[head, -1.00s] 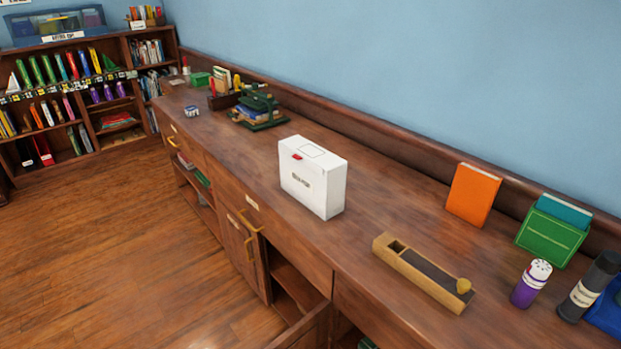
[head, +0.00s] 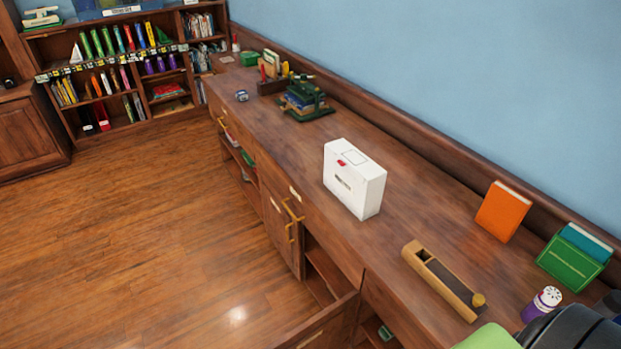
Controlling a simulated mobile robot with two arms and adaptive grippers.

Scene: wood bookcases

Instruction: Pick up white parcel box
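The white parcel box (head: 350,182) stands upright near the front edge of the long wooden counter, in the middle of the head view. It has a red mark near its top and dark print on its front face. Nothing touches it. Neither gripper shows. A green and black part of my own body is at the bottom right corner, well apart from the box.
A dark green stand (head: 305,101) is further back. Floor at left is clear.

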